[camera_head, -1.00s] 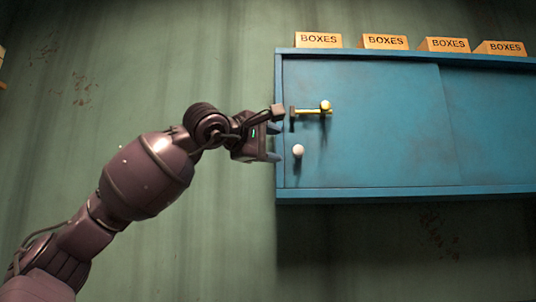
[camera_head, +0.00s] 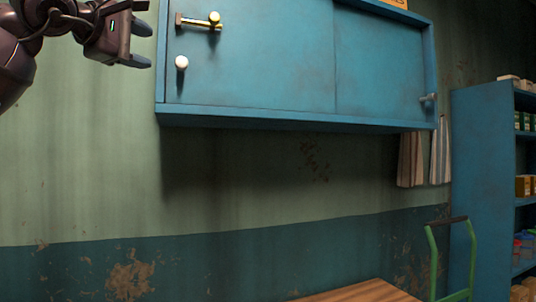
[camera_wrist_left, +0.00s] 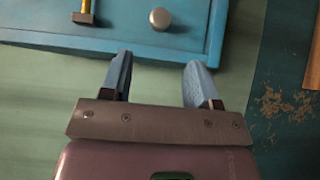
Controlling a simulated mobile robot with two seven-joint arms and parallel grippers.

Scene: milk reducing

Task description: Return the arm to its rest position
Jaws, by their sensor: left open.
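My left gripper (camera_head: 142,44) is at the upper left of the head view, left of the blue wall cabinet (camera_head: 250,70) and apart from its handles. In the left wrist view the left gripper (camera_wrist_left: 160,78) is open, with nothing between its two blue fingers. The knob (camera_head: 181,62) and latch (camera_head: 200,21) also show in the head view at the cabinet's left side. My right gripper is not in view.
A blue shelf unit (camera_head: 482,180) with goods stands at the right. A green-framed chair or cart (camera_head: 432,262) and a wooden tabletop (camera_head: 362,291) are at the bottom. The wall below the cabinet is clear.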

